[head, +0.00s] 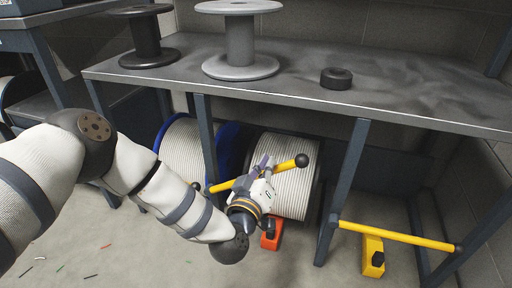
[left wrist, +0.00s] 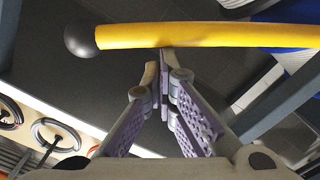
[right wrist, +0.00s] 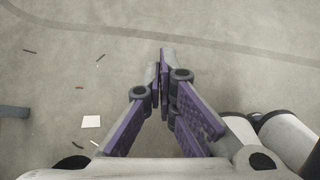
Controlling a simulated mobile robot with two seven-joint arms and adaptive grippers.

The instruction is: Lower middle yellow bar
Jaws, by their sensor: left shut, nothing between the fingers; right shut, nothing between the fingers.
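The middle yellow bar (head: 285,165) slants across the front of a white cable drum, its right end with a black ball knob (head: 302,160) raised above its left end. In the left wrist view the bar (left wrist: 210,36) crosses the top, with its knob (left wrist: 80,40) at the left. My left gripper (head: 264,164) is shut and empty at the bar; its fingertips (left wrist: 163,55) appear at the bar's edge, but I cannot tell whether they touch. Part of the bar is hidden behind the gripper.
Cable drums (head: 190,150) stand under a grey bench (head: 300,85) carrying spools and a black ring (head: 336,78). Dark posts (head: 345,185) divide the bays. Another yellow bar (head: 395,236) lies nearly level at the right. An orange block (head: 271,238) and yellow block (head: 372,250) sit low.

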